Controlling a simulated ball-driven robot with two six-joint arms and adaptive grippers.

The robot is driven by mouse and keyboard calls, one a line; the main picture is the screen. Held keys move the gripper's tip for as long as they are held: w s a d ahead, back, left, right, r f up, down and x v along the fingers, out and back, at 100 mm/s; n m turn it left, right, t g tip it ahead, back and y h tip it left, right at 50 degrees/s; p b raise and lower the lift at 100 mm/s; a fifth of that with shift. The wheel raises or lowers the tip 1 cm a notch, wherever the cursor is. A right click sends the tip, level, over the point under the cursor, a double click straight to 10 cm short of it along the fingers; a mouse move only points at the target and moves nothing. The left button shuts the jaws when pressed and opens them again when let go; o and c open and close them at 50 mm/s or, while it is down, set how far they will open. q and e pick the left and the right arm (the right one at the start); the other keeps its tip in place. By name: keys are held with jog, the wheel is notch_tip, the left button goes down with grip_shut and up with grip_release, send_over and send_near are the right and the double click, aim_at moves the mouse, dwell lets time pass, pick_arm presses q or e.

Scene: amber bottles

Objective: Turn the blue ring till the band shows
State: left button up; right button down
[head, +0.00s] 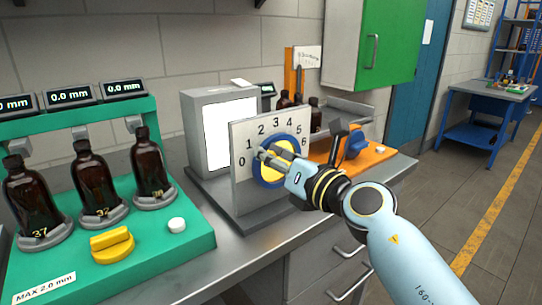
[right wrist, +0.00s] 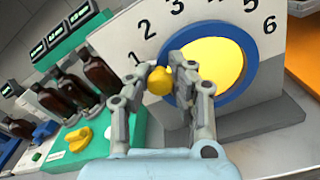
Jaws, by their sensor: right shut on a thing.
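The blue ring (head: 284,137) sits on an upright pale dial plate (head: 241,188) numbered 0 to 6. A yellow disc (right wrist: 215,60) fills the ring's middle, and the ring also shows in the right wrist view (right wrist: 215,99). A small yellow knob (right wrist: 159,81) stands out at the ring's left side, near the number 1 in that view. My right gripper (head: 263,154) reaches in from the right, in front of the ring. Its fingers (right wrist: 165,82) are shut on the knob. The fingers hide part of the ring and disc. My left gripper is not in view.
A green stand (head: 200,239) with several amber bottles, a yellow knob (head: 112,245) and displays is at the left. A grey box with a white face (head: 231,133) stands behind the plate. An orange unit (head: 375,157) with a blue knob is close on the right.

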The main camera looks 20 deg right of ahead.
jog(key=r+m+p, duration=0.1)
jog(key=p, duration=0.1)
jog(key=d+r+m+p, duration=0.1)
jog(key=m+p, duration=0.1)
jog(key=p, duration=0.1)
jog(key=shift+w+d, duration=0.15)
jog(key=shift+w, duration=0.15)
jog(key=shift+w+d+f+m+p, duration=0.1)
jog(key=shift+d+m+p, duration=0.15)
jog(key=shift+m+p, duration=0.45)
jog(key=shift+f, duration=0.1)
jog(key=c, duration=1.1)
grip_release()
jog(key=shift+w+f, duration=0.1)
jog(key=shift+f, duration=0.05)
jog(key=v, duration=1.2)
